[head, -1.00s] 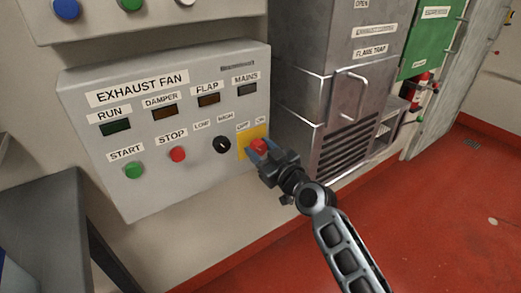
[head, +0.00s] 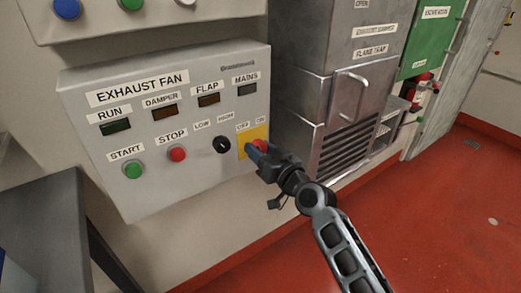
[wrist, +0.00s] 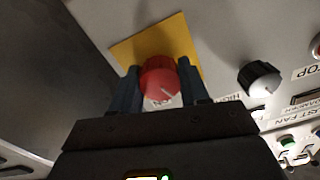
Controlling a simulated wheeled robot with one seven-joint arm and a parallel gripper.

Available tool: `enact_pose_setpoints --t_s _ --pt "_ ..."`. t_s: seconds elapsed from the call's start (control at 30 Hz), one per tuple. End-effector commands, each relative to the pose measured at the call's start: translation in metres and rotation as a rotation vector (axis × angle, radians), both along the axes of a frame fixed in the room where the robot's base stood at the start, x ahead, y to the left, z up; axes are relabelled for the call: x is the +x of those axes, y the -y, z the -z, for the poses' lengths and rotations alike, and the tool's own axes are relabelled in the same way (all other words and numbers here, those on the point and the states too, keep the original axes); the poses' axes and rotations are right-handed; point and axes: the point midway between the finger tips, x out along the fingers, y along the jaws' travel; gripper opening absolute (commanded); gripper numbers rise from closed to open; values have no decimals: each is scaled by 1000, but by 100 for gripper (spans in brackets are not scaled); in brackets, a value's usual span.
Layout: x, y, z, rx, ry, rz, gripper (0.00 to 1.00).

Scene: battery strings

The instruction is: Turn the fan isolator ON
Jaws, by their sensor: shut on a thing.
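The fan isolator is a red rotary knob (head: 259,146) on a yellow plate (head: 246,152) at the lower right of the grey EXHAUST FAN panel. OFF and ON labels sit just above the plate. My gripper (head: 254,150) is at the knob and partly covers it in the head view. In the wrist view the red knob (wrist: 160,80) sits between my two blue-grey fingers (wrist: 160,88), which are shut on its sides. A pale pointer line shows on the knob's face. I cannot tell for sure which label it points to.
The black LOW/HIGH selector (head: 222,145) is just left of the plate. The red STOP button (head: 177,154) and green START button (head: 134,170) are farther left. A metal flame trap cabinet (head: 350,100) stands right of the panel. A dark table (head: 50,200) is at lower left.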

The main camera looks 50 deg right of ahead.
Motion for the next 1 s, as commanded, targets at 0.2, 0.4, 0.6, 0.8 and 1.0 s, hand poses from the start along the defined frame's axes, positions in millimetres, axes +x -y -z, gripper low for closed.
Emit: enact_pose_setpoints --t_s 0.2,0.4,0.6,0.8,1.0 --pt "0 0 0 200 55 0 14" --pt "0 0 0 382 107 0 14" --pt "0 -1 0 565 159 0 14" --pt "0 -1 0 742 211 1 14" --pt "0 -1 0 894 254 1 14"
